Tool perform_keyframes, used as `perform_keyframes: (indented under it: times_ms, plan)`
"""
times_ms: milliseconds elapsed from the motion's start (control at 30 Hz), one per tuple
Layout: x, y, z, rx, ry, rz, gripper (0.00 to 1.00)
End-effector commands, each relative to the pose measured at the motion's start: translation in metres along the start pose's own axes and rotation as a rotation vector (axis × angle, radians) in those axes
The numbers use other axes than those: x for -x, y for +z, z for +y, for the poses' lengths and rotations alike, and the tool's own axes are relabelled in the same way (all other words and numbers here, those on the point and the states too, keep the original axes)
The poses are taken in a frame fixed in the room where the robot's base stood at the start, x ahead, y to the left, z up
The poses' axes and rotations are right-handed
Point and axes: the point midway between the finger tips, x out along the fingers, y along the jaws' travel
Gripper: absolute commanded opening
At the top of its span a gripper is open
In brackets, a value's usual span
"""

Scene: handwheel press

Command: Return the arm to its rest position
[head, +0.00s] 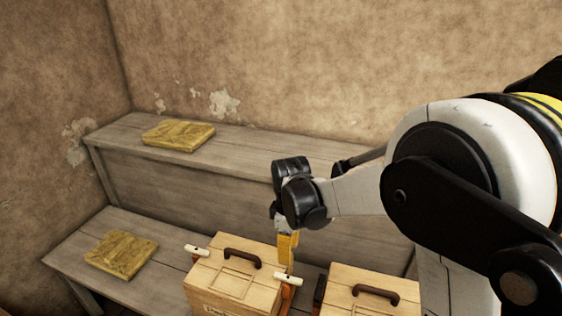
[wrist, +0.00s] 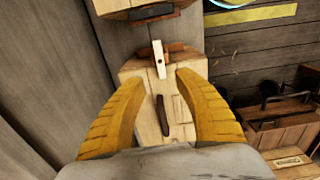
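My gripper (head: 287,246) points down at the right edge of the left wooden box (head: 211,276), with my arm reaching in from the right. In the wrist view its two yellow fingers (wrist: 159,77) are spread apart with nothing held between them. Below and between them is a wooden box (wrist: 138,88) with a dark handle (wrist: 162,115) and a white-tipped lever (wrist: 159,59). The fingers look above this box; whether they touch anything cannot be told.
A second wooden box (head: 347,290) with a dark handle stands to the right. Yellowish square slabs lie on the upper shelf (head: 178,135) and the lower bench (head: 121,254). A plaster wall (head: 290,60) stands behind. The wrist view also shows wooden crates (wrist: 278,108) at right.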

Motion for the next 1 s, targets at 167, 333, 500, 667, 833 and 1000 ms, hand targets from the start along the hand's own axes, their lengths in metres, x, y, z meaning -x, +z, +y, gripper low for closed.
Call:
perform_keyframes:
  times_ms: [167, 333, 500, 667, 833, 1000]
  plan:
    - [0.029, 0.021, -0.004, -0.105, 0.041, 0.031, 0.38]
    - [0.081, 0.066, -0.02, -0.345, 0.131, 0.114, 0.38]
    - [0.12, 0.114, -0.047, -0.607, 0.219, 0.22, 0.38]
    - [0.138, 0.156, -0.076, -0.845, 0.292, 0.333, 0.38]
    - [0.142, 0.188, -0.103, -1.052, 0.349, 0.448, 0.38]
    - [0.139, 0.203, -0.116, -1.167, 0.377, 0.52, 0.38]
